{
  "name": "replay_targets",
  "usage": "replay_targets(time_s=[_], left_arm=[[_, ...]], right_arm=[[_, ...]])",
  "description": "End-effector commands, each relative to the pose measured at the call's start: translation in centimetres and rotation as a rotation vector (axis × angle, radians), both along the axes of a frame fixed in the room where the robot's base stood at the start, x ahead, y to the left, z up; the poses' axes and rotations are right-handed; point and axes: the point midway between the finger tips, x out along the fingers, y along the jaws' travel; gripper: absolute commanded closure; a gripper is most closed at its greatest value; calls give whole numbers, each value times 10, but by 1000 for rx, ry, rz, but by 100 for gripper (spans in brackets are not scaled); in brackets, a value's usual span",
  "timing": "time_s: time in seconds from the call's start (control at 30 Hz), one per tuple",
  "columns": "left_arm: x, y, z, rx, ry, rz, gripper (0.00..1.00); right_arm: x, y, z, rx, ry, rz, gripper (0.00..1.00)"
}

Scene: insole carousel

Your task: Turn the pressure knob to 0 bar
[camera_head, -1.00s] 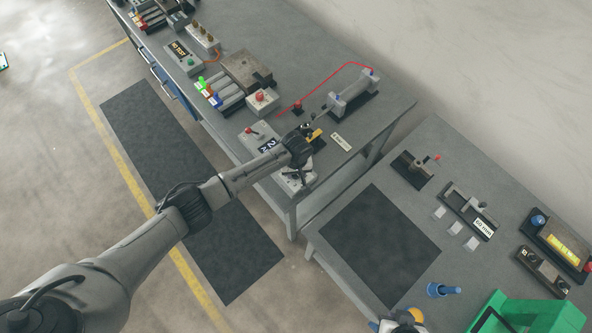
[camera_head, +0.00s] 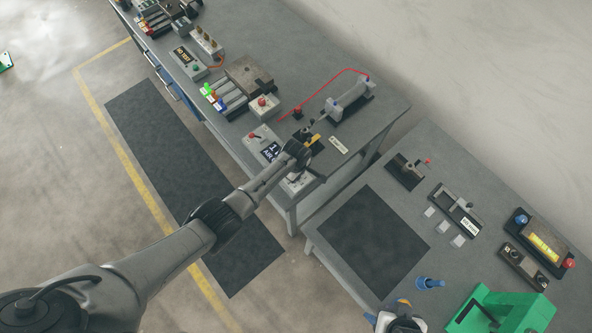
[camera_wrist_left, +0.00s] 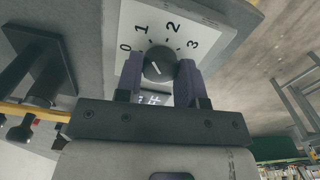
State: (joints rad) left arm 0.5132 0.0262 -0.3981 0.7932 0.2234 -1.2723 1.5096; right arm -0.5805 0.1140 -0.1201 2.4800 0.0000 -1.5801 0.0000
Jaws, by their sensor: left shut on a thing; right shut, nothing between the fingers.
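The dark round pressure knob (camera_wrist_left: 158,64) sits on a white dial plate (camera_wrist_left: 185,29) marked 0 to 3 in the left wrist view. A pale pointer line shows on the knob, but I cannot tell its exact reading. My left gripper (camera_wrist_left: 158,72) is shut on the knob, with one finger on each side. In the head view my left gripper (camera_head: 297,168) is over the white knob box (camera_head: 300,186) at the near bench corner; the knob is hidden there. My right gripper (camera_head: 400,321) is shut and empty at the bottom edge, partly cut off.
A box with a red lever (camera_head: 254,137), a dark sign (camera_head: 270,151), a red-button box (camera_head: 264,104) and a cylinder (camera_head: 351,100) with red hose stand close by. The second table holds a dark mat (camera_head: 372,240), a blue part (camera_head: 429,283) and a green fixture (camera_head: 503,312).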

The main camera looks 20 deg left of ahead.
Motion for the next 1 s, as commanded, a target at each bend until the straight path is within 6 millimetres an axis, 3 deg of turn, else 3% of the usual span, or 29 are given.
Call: replay_targets(time_s=[0.6,1.0], left_arm=[[-1,-1,1,-1,2,565,88],[0,-1,1,-1,0,793,88]], right_arm=[[0,-3,22,-11,-1,7,100],[0,-1,25,-4,-1,3,100]])
